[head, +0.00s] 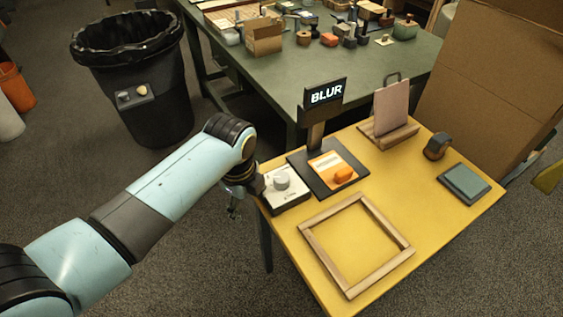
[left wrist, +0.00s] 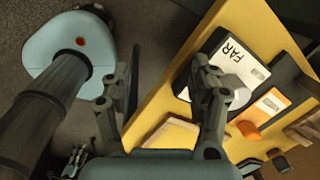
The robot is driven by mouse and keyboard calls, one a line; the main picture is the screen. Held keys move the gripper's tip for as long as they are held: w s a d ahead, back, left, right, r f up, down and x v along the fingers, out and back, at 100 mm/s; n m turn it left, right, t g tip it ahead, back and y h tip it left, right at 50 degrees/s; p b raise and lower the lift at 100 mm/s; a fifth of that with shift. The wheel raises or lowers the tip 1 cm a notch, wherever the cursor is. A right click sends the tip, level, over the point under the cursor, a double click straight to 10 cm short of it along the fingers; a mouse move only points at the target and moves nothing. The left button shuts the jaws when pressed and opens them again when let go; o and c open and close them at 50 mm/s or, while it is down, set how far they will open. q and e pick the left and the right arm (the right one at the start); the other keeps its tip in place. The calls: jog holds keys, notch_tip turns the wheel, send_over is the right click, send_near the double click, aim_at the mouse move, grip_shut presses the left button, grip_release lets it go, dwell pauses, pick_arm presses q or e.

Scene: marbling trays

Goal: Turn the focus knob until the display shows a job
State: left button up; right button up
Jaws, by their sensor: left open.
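The display (head: 326,93) stands on a post at the back of the yellow table and reads BLUR. The round grey focus knob (head: 281,181) sits on a white box (head: 290,199) at the table's left edge. My left gripper (head: 234,203) is just left of the box, at the table edge. In the left wrist view its fingers (left wrist: 160,92) are wide apart with nothing between them. A small gripper-like shape (left wrist: 75,160), perhaps my right gripper, shows low at left.
An orange card with an orange block (head: 343,174) lies on a dark base beside the box. A wooden frame (head: 310,235) lies in front. A grey pad (head: 464,184), a dark roller (head: 437,146) and a wooden stand (head: 390,135) are farther right. A black bin (head: 150,110) stands behind my left arm.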

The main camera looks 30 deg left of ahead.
aim_at(282, 177)
pick_arm(q)
jog(key=w+d+r+m, duration=0.1)
jog(key=w+r+m, duration=0.2)
jog(key=m, duration=0.1)
jog(key=w+d+r+m+p, duration=0.1)
jog(key=w+r+m, duration=0.2)
jog(key=m, duration=0.1)
jog(key=w+d+r+m+g, duration=0.1)
jog(key=w+r+m, duration=0.2)
jog(key=m, duration=0.1)
jog(key=shift+w+r+m+p, duration=0.2)
jog(key=shift+r+m+p, duration=0.1)
jog(key=shift+p, duration=0.1)
jog(key=shift+m, duration=0.5)
jog(key=f, duration=0.3)
jog(key=f+b, duration=0.1)
jog(key=f, duration=0.3)
jog(key=f+b, duration=0.1)
jog(key=f, duration=0.2)
jog(key=shift+w+d+f, duration=0.15)
jog(key=shift+w+f, duration=0.05)
jog(key=shift+w, duration=0.05)
jog(key=shift+c, duration=0.3)
jog(key=c, duration=1.1)
